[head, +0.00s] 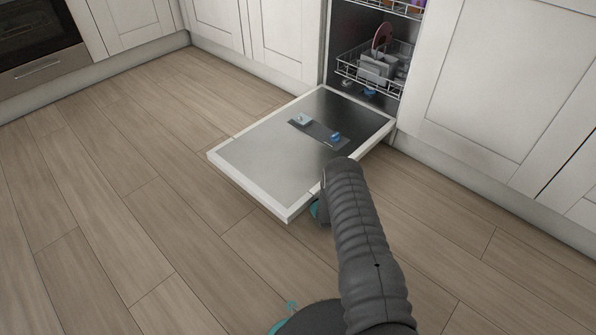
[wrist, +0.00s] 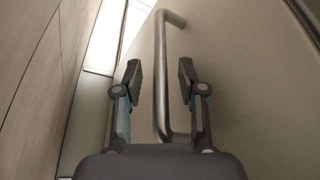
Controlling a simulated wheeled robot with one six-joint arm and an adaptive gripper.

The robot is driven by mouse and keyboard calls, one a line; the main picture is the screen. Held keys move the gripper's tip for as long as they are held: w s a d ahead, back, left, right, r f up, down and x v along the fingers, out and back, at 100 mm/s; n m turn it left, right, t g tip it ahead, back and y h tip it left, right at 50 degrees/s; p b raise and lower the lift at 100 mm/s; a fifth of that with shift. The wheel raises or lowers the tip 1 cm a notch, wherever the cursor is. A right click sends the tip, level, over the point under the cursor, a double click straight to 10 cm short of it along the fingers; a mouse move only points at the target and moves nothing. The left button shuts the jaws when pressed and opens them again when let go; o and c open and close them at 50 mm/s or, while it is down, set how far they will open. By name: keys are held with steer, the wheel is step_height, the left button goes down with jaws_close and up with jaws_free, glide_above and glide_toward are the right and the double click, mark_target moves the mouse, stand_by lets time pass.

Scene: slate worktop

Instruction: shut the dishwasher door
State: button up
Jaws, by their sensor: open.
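The dishwasher door (head: 262,158) is folded down, nearly flat, low over the floor, with its inner face up. In the wrist view its outer face (wrist: 240,95) fills much of the picture, with a grey metal bar handle (wrist: 161,45) on it. My gripper (wrist: 160,76) is open, with one finger on each side of the handle in the picture. I see no finger touching the bar, and cannot tell how deep the bar sits between them. In the head view my gripper is mostly hidden behind my arm and the door's near right edge.
The dishwasher's lower rack (head: 378,72) holds dishes and sits inside the opening. White cupboards (head: 490,75) stand on both sides. An oven (head: 38,45) is at the far left. The wooden floor (head: 120,190) is clear to the left of the door and in front of it.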

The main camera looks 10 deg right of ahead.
steer(key=shift+w+a+r, duration=0.1)
steer(key=shift+w+a, duration=0.05)
steer(key=shift+w, duration=0.3)
jaws_close()
steer(key=shift+r, duration=0.15)
